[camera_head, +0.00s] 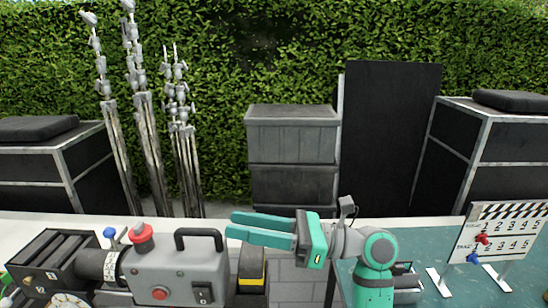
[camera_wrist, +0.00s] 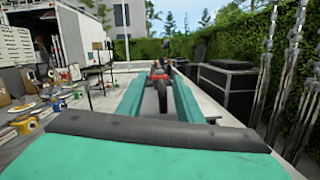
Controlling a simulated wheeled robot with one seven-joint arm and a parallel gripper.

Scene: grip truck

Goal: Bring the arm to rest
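My gripper (camera_head: 231,224) is raised in the middle of the head view, its two teal fingers pointing left. It looks empty there, above and to the right of a grey box-shaped device (camera_head: 175,262) with a handle and a red knob. In the wrist view my gripper (camera_wrist: 160,78) shows its two fingers apart with a gap between them. A dark shape with red parts (camera_wrist: 158,73) shows in that gap, seemingly beyond the fingertips. My arm bends from the lower right of the head view.
A clapperboard (camera_head: 503,230) stands on the teal worktop (camera_head: 440,237) at right. Stacked grey cases (camera_head: 293,140), a black panel (camera_head: 388,135) and metal stands (camera_head: 147,140) stand behind. The wrist view shows an open truck (camera_wrist: 82,35) and cluttered shelving at left.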

